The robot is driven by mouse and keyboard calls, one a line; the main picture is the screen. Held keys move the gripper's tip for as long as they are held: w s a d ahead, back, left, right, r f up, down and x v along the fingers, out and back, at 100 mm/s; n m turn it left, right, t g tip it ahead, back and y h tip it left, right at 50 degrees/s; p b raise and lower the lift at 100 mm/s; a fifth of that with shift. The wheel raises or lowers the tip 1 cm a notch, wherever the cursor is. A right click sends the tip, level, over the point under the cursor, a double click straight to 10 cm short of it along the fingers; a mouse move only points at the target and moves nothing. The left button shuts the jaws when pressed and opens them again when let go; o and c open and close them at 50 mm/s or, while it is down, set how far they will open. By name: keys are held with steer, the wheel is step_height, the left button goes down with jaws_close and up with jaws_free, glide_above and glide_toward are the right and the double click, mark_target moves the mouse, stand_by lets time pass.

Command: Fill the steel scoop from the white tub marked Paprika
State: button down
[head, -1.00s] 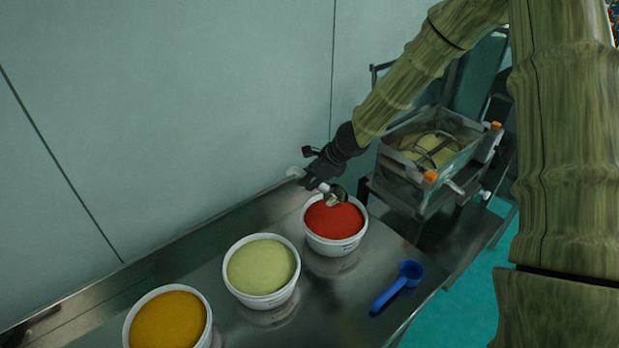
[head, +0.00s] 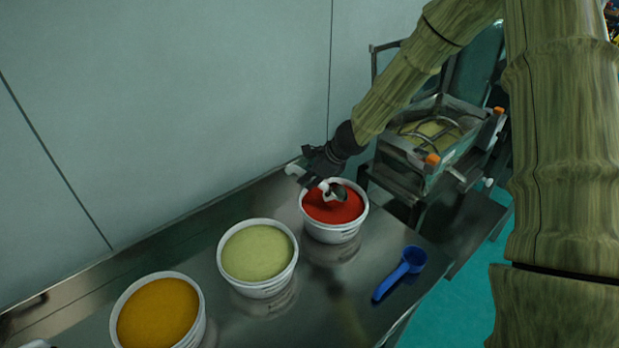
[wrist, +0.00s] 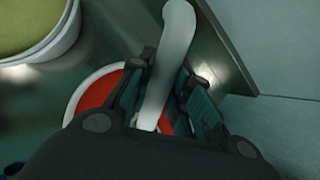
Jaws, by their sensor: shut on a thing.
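A white tub of red powder (head: 334,232) stands at the far end of the steel table, near the wall; it also shows in the wrist view (wrist: 82,97). The writing on it is too small to read. My gripper (head: 308,178) is shut on the pale handle of the steel scoop (head: 338,193), above the tub. In the wrist view the scoop's handle (wrist: 172,65) runs between the two fingers. The scoop's bowl is at the red powder's surface; I cannot tell how deep it sits or whether powder is in it.
A tub of pale green powder (head: 258,287) and a tub of orange-yellow powder (head: 190,340) stand nearer on the table. A blue scoop (head: 401,273) lies right of the tubs. The sieve machine (head: 408,172) stands beyond the table at the right. Bare steel lies between.

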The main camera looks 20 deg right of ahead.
step_height(320, 180, down, 6)
steer(key=s+d+b, duration=0.2)
steer(key=b, duration=0.3)
steer(key=shift+d, duration=0.4)
stand_by(0.3)
steer(key=shift+f, duration=0.1)
stand_by(0.8)
